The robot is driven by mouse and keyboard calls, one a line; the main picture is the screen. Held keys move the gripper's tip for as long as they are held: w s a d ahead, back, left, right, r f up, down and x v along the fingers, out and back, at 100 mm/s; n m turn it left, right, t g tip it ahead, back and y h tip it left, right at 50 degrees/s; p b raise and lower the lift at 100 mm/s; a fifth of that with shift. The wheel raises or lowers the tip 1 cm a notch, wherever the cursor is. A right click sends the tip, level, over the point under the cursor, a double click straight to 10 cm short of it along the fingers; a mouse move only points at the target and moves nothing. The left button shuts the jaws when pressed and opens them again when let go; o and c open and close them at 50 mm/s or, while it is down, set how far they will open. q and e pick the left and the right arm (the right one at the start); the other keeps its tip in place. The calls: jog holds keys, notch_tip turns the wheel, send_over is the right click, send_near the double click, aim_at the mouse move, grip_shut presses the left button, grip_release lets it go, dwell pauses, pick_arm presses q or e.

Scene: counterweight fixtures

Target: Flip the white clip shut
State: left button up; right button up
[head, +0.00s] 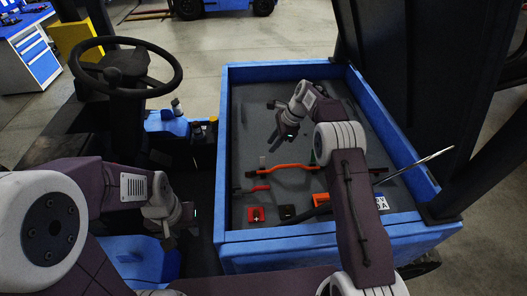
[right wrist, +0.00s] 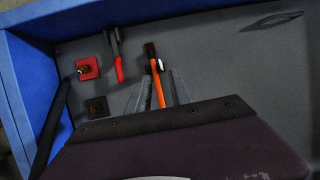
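I cannot clearly make out the white clip. A small pale upright piece (head: 262,161) near the left end of the orange bar (head: 292,167) in the head view may be it, but it is too small to tell whether it is open or shut. My right gripper (head: 277,124) is above the dark bay floor, behind the orange bar. In the right wrist view its two grey fingers (right wrist: 162,88) are apart, with the orange bar (right wrist: 157,82) showing between them; contact cannot be told. My left gripper (head: 178,222) is outside the bay at lower left, its fingers partly hidden.
The blue-walled bay (head: 225,150) holds a red square terminal (head: 256,214), a black one (head: 287,212) and a red-handled lever (head: 252,189), which shows in the right wrist view (right wrist: 118,68). A steering wheel (head: 125,67) stands left.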

aim_at(262, 162)
jog(key=x, duration=0.4)
jog(key=p+x, duration=0.1)
jog(key=x, duration=0.3)
jog(key=shift+w, duration=0.25)
jog(key=shift+a+f, duration=0.1)
jog(key=shift+f, duration=0.15)
jog(key=shift+s, duration=0.25)
jog(key=shift+w, duration=0.1)
grip_shut()
dwell(0.4)
